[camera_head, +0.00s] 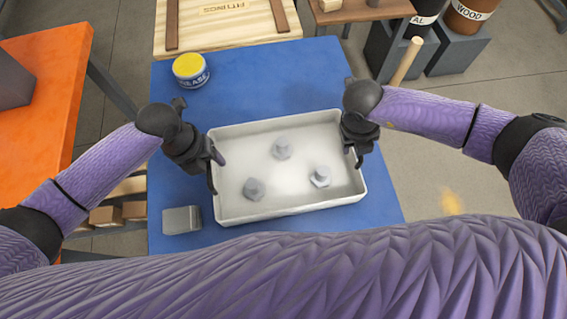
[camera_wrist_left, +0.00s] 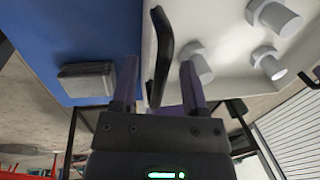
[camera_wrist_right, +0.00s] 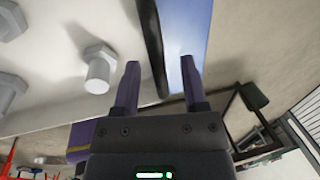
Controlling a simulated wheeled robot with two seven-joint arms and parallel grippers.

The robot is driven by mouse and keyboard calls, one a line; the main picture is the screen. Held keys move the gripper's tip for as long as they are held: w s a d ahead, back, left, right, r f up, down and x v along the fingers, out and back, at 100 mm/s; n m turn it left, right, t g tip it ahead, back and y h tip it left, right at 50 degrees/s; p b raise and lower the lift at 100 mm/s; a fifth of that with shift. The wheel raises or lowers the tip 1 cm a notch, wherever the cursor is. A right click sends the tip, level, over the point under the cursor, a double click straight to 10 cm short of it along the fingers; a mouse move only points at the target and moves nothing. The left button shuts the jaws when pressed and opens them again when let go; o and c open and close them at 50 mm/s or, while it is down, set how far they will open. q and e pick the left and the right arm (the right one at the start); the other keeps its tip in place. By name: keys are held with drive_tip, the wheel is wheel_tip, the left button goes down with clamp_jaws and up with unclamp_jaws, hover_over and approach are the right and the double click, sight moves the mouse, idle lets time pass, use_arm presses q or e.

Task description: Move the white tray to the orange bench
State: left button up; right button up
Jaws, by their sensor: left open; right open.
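The white tray (camera_head: 290,205) sits on the blue table and holds three grey bolts (camera_head: 282,149). My left gripper (camera_head: 213,165) is at the tray's left end. In the left wrist view its open fingers (camera_wrist_left: 160,85) stand on either side of the tray's dark handle (camera_wrist_left: 160,55). My right gripper (camera_head: 354,145) is at the tray's right end. In the right wrist view its open fingers (camera_wrist_right: 158,85) stand either side of the other dark handle (camera_wrist_right: 152,45). The orange bench (camera_head: 52,88) is at the left. Whether the fingers touch the handles is unclear.
A yellow-lidded grease tin (camera_head: 190,70) stands on the blue table (camera_head: 270,75) behind the tray. A grey block (camera_head: 181,220) lies at its front left. A wooden fittings crate (camera_head: 228,22) is at the back. Dark bins stand at the back right. A floor gap separates bench and table.

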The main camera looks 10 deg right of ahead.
use_arm(q)
drive_tip(key=shift+f, duration=0.25)
use_arm(e)
drive_tip(key=shift+f, duration=0.2)
use_arm(q)
clamp_jaws()
use_arm(e)
clamp_jaws()
use_arm(q)
drive_tip(key=shift+r, duration=0.1)
use_arm(e)
drive_tip(key=shift+d, duration=0.1)
idle(0.7)
